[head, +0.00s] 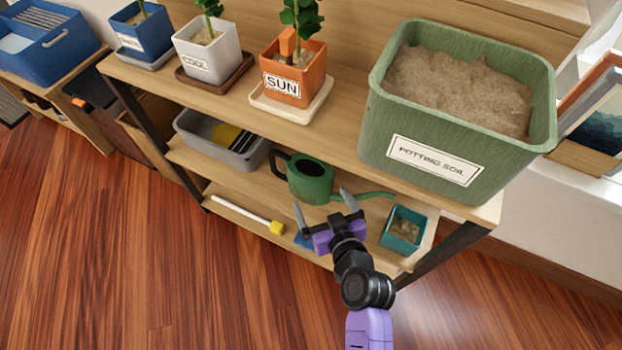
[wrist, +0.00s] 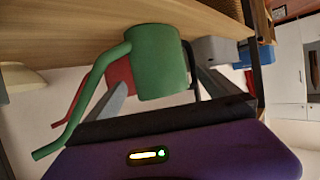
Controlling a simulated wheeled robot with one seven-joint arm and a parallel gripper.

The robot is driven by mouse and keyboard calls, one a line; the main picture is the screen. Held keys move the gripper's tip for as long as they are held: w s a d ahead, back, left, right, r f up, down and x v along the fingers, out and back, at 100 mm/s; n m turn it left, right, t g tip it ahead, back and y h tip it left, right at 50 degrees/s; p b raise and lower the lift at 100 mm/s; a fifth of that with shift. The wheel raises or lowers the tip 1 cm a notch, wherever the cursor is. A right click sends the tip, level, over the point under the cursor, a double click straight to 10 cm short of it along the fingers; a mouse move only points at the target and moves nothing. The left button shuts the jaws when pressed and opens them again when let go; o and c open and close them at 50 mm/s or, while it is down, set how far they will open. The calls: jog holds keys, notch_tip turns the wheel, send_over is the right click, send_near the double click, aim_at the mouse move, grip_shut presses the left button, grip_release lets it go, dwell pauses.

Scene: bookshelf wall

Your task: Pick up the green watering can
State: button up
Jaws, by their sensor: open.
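The green watering can (head: 312,183) stands on the middle shelf, its black handle on the left and its thin spout running right. In the wrist view the can (wrist: 158,65) fills the space between my fingers, with the spout at left and the dark handle at right. My gripper (head: 322,205) is open in front of the can, its fingers pointing in towards the shelf. In the wrist view one finger of my gripper (wrist: 160,90) shows on each side of the can's body. I cannot tell whether either finger touches it.
On the same shelf, a grey bin (head: 222,142) stands left and a teal pot of soil (head: 402,230) right. A large green potting soil tub (head: 458,105) and potted plants, including an orange pot (head: 294,75), stand on the shelf above. The wooden floor (head: 120,260) in front is clear.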

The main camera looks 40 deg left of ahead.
aim_at(316, 191)
jog(key=b+x, duration=0.1)
jog(key=x, duration=0.6)
jog(key=shift+w+a+b, duration=0.15)
jog(key=shift+a+b, duration=0.2)
